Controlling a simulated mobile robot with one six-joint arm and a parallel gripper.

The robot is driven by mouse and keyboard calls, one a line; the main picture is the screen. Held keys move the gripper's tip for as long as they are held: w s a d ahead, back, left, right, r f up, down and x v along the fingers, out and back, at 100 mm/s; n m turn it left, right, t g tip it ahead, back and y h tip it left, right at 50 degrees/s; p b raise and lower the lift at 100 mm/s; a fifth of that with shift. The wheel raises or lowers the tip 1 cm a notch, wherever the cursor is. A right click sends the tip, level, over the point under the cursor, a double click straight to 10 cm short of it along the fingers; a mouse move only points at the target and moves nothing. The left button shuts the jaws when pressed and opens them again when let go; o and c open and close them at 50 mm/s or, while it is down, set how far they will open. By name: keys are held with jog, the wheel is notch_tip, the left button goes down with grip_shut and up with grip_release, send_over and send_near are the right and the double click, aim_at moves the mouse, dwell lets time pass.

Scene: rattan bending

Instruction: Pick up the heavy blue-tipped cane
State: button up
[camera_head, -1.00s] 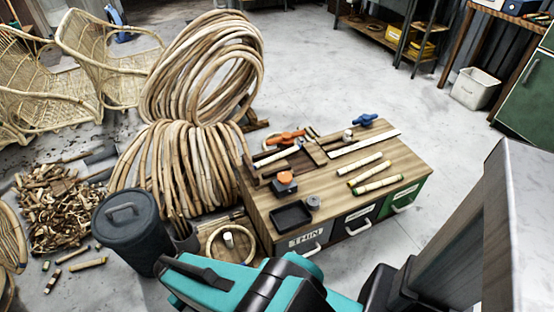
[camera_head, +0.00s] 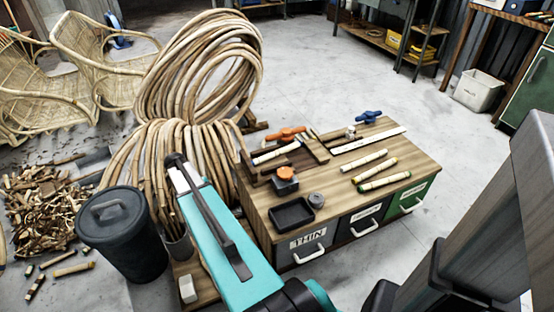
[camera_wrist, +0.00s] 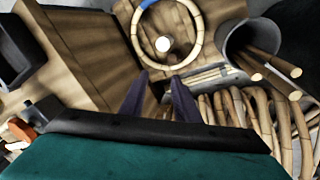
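Two short pale canes, an upper one (camera_head: 364,160) and a lower one (camera_head: 376,175), lie on the workbench top (camera_head: 345,208). The lower one has green ends. Another pale piece (camera_head: 276,153) lies among tools at the bench's left; a blue tip on it cannot be made out. My gripper (camera_wrist: 161,76) shows in the wrist view with two dark fingers apart and nothing between them. It points down near a cane ring (camera_wrist: 199,38) with a blue band, beside a grey bin of cane rods (camera_wrist: 249,35). My teal arm hides this spot in the head view.
Big rattan coils (camera_head: 195,70) stand behind the bench's left side. A dark lidded bin (camera_head: 125,235) and a scrap pile (camera_head: 45,205) are at left. A black tray (camera_head: 292,216) sits on the bench. Open floor lies behind and right.

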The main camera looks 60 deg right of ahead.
jog(key=s+d+r+m+b, duration=0.1)
jog(key=d+r+m+b, duration=0.1)
jog(key=d+r, duration=0.3)
jog(key=s+d+r+m+h+b, duration=0.1)
jog(key=s+d+r+m+b, duration=0.1)
jog(key=d, duration=1.2)
jog(key=s+d+r+m+h+b, duration=0.1)
jog(key=s+d+r+m+b, duration=0.1)
jog(key=d+r+m, duration=0.3)
jog(key=d+r+b, duration=0.1)
jog(key=d+r, duration=0.3)
jog(key=d, duration=0.1)
jog(key=shift+m, duration=0.3)
jog(key=shift+s+f, duration=0.1)
jog(key=b, duration=0.2)
send_over(265, 156)
jog(key=w+a, duration=0.1)
jog(key=a, duration=0.1)
jog(key=shift+w+f, duration=0.1)
jog(key=shift+f, duration=3.85)
jog(key=shift+b+x, duration=1.15)
jog(key=shift+x, duration=1.45)
jog(key=shift+d, duration=0.1)
